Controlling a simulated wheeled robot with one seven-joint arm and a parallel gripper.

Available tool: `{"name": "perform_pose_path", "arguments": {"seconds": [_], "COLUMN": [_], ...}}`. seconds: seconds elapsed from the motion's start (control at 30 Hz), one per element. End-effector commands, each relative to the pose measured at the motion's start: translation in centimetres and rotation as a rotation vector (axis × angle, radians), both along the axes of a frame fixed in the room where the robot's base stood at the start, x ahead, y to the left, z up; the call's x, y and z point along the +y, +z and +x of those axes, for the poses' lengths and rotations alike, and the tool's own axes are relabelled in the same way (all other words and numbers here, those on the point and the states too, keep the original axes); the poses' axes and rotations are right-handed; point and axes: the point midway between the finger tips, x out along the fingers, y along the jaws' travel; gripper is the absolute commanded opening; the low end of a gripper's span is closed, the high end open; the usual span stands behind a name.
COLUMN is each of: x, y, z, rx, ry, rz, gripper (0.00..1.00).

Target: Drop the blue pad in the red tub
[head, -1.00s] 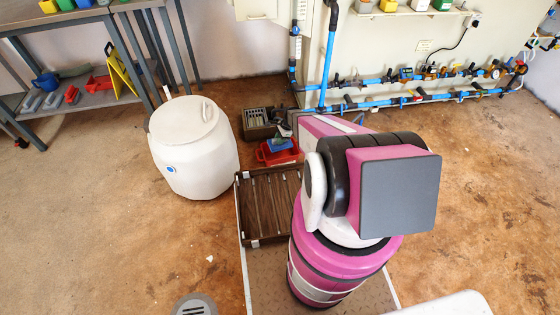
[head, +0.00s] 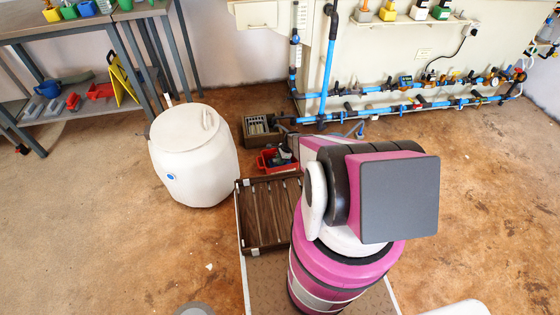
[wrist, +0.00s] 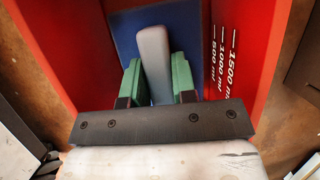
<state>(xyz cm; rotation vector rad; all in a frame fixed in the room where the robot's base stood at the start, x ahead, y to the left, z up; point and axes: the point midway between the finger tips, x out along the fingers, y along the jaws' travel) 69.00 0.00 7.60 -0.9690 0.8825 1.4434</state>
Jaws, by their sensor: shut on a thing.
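The red tub (head: 263,160) stands on the floor beyond the slatted wooden crate, and its red wall with white volume marks fills the sides of the wrist view (wrist: 248,62). The blue pad (wrist: 187,38) is a flat blue plate with a grey handle (wrist: 153,50). It is within the tub's walls in the wrist view; whether it touches the bottom I cannot tell. My gripper (wrist: 157,78) has green fingertips shut on the grey handle. In the head view my arm reaches down to the tub and hides part of it, and the pad is hard to make out.
The slatted brown crate (head: 262,238) lies just in front of the tub. A grey-brown crate (head: 259,138) stands behind it. A white drum (head: 193,160) is to the left. Blue pipes (head: 400,110) run along the wall behind. Open floor lies to the right.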

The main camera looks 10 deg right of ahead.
Motion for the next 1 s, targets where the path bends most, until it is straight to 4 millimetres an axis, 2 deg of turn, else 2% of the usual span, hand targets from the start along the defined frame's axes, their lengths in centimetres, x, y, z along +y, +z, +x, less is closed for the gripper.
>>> {"name": "perform_pose_path", "arguments": {"seconds": [0.77,0.8,0.83,0.87,1.0], "x": [0.0,0.0,0.0,0.0,0.0], "y": [-1.1,-1.1,-1.1,-1.1,-1.1], "z": [0.0,0.0,0.0,0.0,0.0], "rx": [0.0,0.0,0.0,0.0,0.0], "ry": [0.0,0.0,0.0,0.0,0.0], "rz": [0.001,0.0,0.0,0.0,0.0], "gripper": [0.04,0.35,0.45,0.51,0.51]}}
